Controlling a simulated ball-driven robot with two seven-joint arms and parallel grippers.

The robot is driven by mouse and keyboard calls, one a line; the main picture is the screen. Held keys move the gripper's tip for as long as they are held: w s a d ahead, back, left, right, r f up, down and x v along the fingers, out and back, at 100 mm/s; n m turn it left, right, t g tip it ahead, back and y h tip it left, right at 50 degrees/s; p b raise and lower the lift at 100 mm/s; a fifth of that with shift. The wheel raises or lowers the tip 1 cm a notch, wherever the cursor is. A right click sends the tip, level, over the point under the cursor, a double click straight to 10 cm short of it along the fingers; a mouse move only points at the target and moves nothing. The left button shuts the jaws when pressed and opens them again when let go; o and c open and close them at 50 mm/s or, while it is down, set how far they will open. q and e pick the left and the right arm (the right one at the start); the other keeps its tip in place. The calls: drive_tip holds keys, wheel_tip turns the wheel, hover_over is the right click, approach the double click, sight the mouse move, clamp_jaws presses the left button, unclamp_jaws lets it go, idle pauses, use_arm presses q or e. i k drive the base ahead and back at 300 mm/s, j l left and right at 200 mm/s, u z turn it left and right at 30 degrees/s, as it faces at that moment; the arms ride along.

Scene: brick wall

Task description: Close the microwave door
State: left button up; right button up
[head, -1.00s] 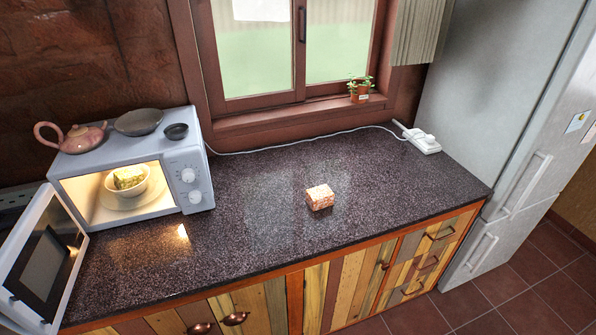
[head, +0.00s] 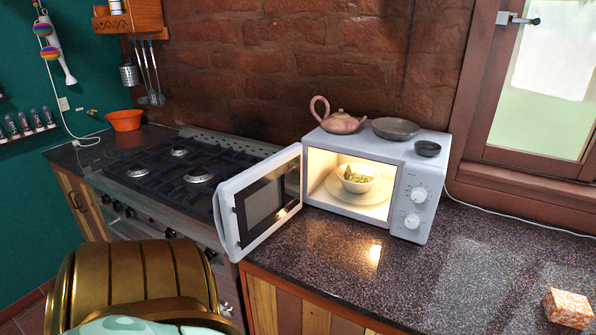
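The white microwave (head: 409,205) stands on the dark speckled counter, lit inside. Its door (head: 262,202) is open, swung out to the left and toward me, with its left part close to the stove's front edge. A white bowl with yellow-green food (head: 357,177) sits on the plate inside. A pink teapot (head: 341,121), a grey dish (head: 396,128) and a small dark bowl (head: 427,148) rest on top. Neither of my grippers shows in the head view.
A gas stove (head: 180,170) is left of the microwave. A patterned box (head: 568,308) lies at the right. The counter (head: 420,280) before the microwave is clear.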

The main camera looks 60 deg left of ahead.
sight(255, 199)
drive_tip(key=k+j, duration=0.1)
drive_tip(key=j, duration=0.5)
drive_tip(key=k+j, duration=0.1)
drive_tip(key=j, duration=1.1)
drive_tip(key=k+j, duration=0.15)
drive_tip(key=j, duration=0.5)
drive_tip(key=k+j, duration=0.1)
drive_tip(key=j, duration=0.5)
drive_tip(key=k+j, duration=0.1)
drive_tip(key=j, duration=0.5)
